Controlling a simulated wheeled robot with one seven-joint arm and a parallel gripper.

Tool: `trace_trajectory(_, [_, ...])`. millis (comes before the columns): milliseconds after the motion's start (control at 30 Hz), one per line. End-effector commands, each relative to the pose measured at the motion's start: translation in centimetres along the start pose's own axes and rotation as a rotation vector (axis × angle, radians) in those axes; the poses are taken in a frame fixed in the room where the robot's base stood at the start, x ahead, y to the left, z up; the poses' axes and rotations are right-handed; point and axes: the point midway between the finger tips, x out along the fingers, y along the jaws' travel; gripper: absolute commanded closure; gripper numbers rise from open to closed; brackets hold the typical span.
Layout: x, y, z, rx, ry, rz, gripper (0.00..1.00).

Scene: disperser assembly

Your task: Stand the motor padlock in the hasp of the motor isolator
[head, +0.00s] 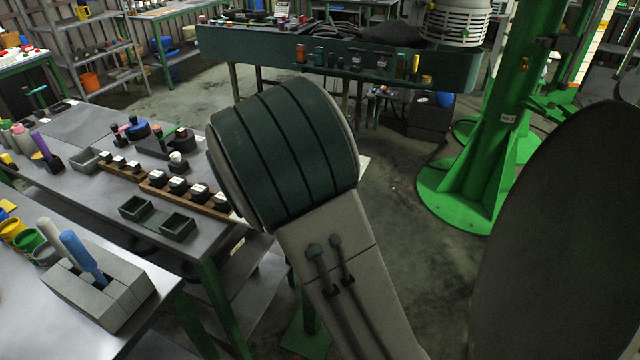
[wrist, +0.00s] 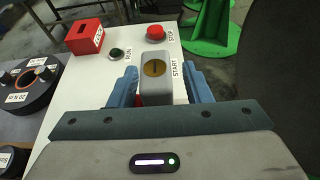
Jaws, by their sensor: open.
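In the wrist view, a grey block with a round brass face (wrist: 154,68), which looks like the padlock, stands on a white panel (wrist: 70,130). My gripper (wrist: 160,88) is open, with one blue-grey finger on each side of this block. Gaps show between the fingers and the block. A red box with a dark slot in its top (wrist: 84,38) sits at the panel's far left corner; it may be the hasp, but its label is too small to read surely. In the head view my arm hides the gripper and most of the panel.
A green RUN button (wrist: 116,53) and a red STOP button (wrist: 156,33) stand close beyond the block. A START label lies to its right. A round black dial unit (wrist: 28,85) is left of the panel. A green column (head: 500,130) stands at right.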

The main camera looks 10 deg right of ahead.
Motion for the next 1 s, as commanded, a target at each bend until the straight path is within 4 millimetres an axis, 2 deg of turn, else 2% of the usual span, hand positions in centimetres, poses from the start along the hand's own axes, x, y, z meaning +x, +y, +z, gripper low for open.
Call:
trace_trajectory(167, [-2.3,0.3,-0.3,-0.002,0.007,0.009,0.55])
trace_trajectory(600, [-11.2,-0.1,0.0,0.003,0.002,0.002,0.55])
trace_trajectory(800, [-13.3,-0.1,0.0,0.002,0.0,0.0,0.55])
trace_trajectory(1000, [-13.6,-0.1,0.0,0.001,-0.001,-0.001,0.55])
